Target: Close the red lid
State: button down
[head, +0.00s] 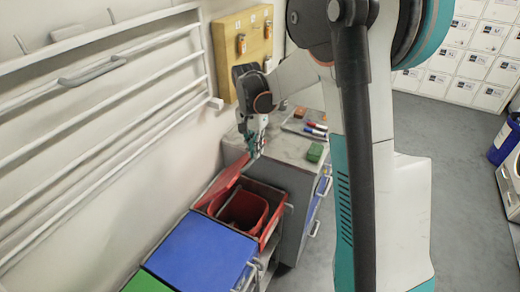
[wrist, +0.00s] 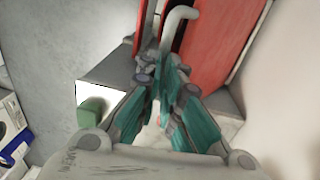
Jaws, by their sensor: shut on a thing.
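The red lid (head: 221,183) stands tilted open at the wall side of its bin, with the red inside of the bin (head: 243,209) showing. My gripper (head: 256,153) is at the lid's raised upper end. In the wrist view the lid (wrist: 217,38) fills the upper right, and a pale bent handle (wrist: 180,18) runs up beside it. My gripper's fingertips (wrist: 165,68) are closed together at the lower end of this handle. The exact contact is partly hidden by the fingers.
A closed blue lid (head: 201,250) and a green lid (head: 145,283) lie nearer. Behind the red bin, a grey cabinet top (head: 285,146) carries a green block (head: 315,152) and several markers (head: 315,130). The wall is close on the left; open floor lies right.

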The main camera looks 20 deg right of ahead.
jog(key=shift+w+a+f, duration=0.35)
jog(key=shift+w+a, duration=0.05)
jog(key=shift+a, duration=0.1)
jog(key=c, duration=1.9)
grip_release()
jog(key=shift+w, duration=0.1)
jog(key=o, duration=0.3)
jog(key=shift+w+a+f, duration=0.25)
jog(key=shift+w+a, duration=0.1)
jog(key=shift+s+d+r, duration=0.1)
jog(key=shift+s+r, duration=0.05)
jog(key=shift+c, duration=0.4)
notch_tip(320, 180, up, 12)
jog(key=shift+w, duration=0.3)
